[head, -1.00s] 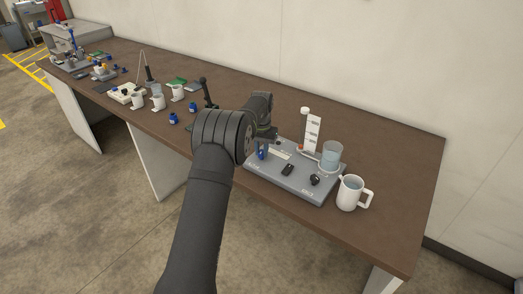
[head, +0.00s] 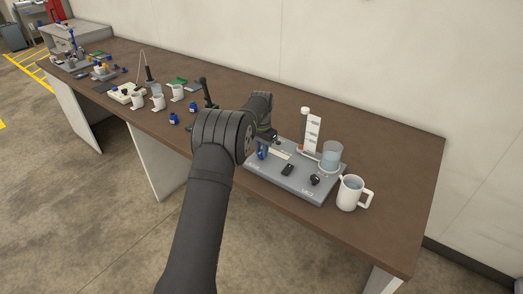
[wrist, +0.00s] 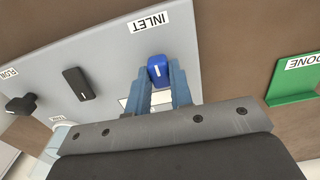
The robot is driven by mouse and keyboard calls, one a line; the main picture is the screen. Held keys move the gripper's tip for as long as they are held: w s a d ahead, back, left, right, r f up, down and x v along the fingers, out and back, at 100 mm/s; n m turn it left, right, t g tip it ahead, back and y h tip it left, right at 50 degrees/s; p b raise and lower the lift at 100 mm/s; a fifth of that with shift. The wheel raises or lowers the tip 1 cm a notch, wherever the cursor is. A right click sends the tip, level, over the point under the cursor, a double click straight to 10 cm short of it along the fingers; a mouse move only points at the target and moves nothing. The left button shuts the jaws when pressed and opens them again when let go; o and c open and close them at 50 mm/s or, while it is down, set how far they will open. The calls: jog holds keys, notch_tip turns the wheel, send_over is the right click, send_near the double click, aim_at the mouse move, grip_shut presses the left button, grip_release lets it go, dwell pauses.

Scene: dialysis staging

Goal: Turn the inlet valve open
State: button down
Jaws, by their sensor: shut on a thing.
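The inlet valve is a blue knob (wrist: 158,71) with a white mark, on the grey panel (wrist: 95,45) beside the upside-down INLET label (wrist: 151,22) in the wrist view. My gripper (wrist: 160,82) is shut on the blue knob, with a blue finger on either side of it. In the head view my gripper (head: 262,152) is at the left part of the grey panel (head: 300,184), and my arm hides part of that area.
A black handle (wrist: 79,83) and a black knob (wrist: 20,104) sit on the panel. A green DONE tray (wrist: 292,92) lies beside it. The table's right end is clear.

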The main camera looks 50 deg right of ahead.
jog(key=shift+r, duration=0.1)
jog(key=c, duration=1.3)
grip_release()
notch_tip(320, 180, up, 17)
jog(key=shift+r, duration=0.15)
notch_tip(320, 180, down, 18)
jog(key=shift+r, duration=0.2)
jog(key=shift+r, duration=0.1)
